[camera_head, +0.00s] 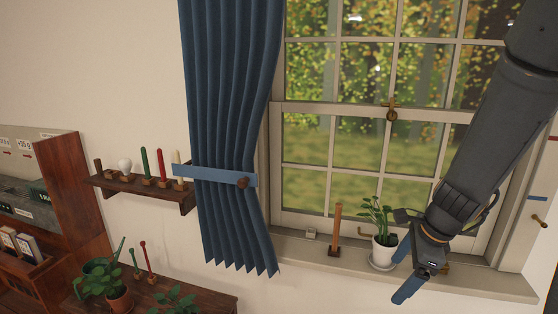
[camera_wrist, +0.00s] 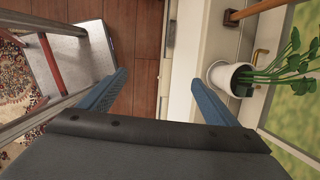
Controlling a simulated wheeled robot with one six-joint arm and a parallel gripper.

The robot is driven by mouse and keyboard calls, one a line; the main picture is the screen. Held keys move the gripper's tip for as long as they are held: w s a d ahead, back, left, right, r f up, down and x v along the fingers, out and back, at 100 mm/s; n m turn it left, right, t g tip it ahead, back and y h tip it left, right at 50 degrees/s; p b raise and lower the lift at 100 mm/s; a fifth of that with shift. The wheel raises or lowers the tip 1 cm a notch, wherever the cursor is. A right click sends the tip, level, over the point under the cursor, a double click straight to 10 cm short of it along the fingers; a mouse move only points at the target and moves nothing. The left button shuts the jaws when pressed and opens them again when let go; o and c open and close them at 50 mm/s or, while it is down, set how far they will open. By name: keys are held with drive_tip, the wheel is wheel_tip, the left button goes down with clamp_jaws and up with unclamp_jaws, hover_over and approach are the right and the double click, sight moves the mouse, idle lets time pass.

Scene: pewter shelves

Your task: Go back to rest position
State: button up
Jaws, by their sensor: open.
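My gripper (camera_head: 404,273) hangs at the lower right in the head view, in front of the window sill and just right of a potted plant. Its two blue fingers are spread apart. In the wrist view my gripper (camera_wrist: 160,92) is open, with nothing between the fingers; the floor and the sill edge show beyond. The plant in a white pot (camera_head: 384,252) stands upright on a saucer on the sill. The white pot also shows in the wrist view (camera_wrist: 226,76), right of the right finger. I cannot tell whether the gripper touches it.
The window sill (camera_head: 480,278) also holds an orange candle (camera_head: 337,230). A blue curtain (camera_head: 230,110) hangs left of the window, with a blue tieback (camera_head: 215,176) across it. A small shelf (camera_head: 130,189) with candles and a wooden cabinet (camera_head: 62,190) stand at the left.

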drive_tip(key=s+a+n+h+b, duration=0.1)
drive_tip(key=s+a+n, duration=0.3)
drive_tip(key=n, duration=0.7)
drive_tip(key=s+a+n+g+h+b, duration=0.1)
drive_tip(key=s+a+n, duration=0.4)
drive_tip(key=n, duration=0.5)
drive_tip(key=shift+a+n+b, duration=0.3)
drive_tip(key=shift+a+n, duration=0.1)
drive_tip(key=shift+a, duration=0.1)
